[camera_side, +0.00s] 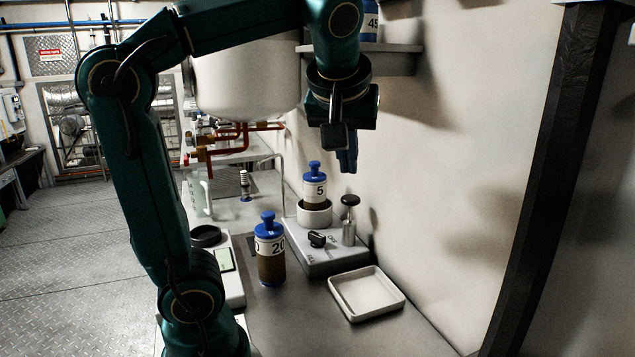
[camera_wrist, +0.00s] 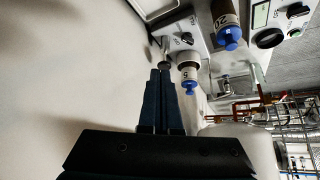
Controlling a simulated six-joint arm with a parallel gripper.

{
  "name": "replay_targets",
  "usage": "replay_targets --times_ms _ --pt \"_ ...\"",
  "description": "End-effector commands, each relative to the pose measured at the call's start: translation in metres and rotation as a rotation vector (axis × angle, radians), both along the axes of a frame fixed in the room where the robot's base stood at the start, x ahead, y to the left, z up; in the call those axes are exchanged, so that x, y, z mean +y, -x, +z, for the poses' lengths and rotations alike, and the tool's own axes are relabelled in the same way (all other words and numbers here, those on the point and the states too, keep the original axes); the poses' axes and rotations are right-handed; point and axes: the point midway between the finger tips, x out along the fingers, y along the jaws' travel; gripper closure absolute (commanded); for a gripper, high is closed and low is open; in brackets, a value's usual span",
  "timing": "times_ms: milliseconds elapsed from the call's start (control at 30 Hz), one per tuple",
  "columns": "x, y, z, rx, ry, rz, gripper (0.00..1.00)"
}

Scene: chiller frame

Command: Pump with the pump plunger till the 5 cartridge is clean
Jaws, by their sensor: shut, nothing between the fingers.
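The 5 cartridge (camera_side: 315,189), with a blue cap and a brown lower part, stands upright in a white round holder (camera_side: 314,214) on a white pump box. The pump plunger (camera_side: 350,203), a black knob on a metal post, stands on the same box to the right of the cartridge. My gripper (camera_side: 347,161) is shut and empty, pointing down above the plunger and apart from it. In the wrist view my gripper's fingers (camera_wrist: 161,74) are together, and the cartridge (camera_wrist: 186,77) lies to their right. The plunger (camera_wrist: 164,58) shows just beyond the fingertips, partly hidden.
A black lever knob (camera_side: 317,239) sits on the front of the box. A blue-capped 20 cartridge (camera_side: 270,255) with brown contents stands to the left. An empty white tray (camera_side: 366,293) lies in front. A shelf (camera_side: 385,48) juts from the wall beside my arm.

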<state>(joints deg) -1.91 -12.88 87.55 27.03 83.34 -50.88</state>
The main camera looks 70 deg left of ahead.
Motion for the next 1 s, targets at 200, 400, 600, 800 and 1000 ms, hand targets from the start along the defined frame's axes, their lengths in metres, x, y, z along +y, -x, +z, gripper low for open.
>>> replay_targets --times_ms 200,400,600,800,1000 --pt "0.032 -0.03 0.02 -0.059 -0.048 0.257 1.0" --pt "0.058 -0.055 0.026 -0.112 -0.097 0.473 1.0" --pt "0.078 -0.078 0.016 -0.129 -0.146 0.601 1.0" --pt "0.085 -0.093 -0.003 -0.092 -0.17 0.616 1.0" --pt "0.087 -0.095 -0.013 -0.062 -0.176 0.616 1.0"
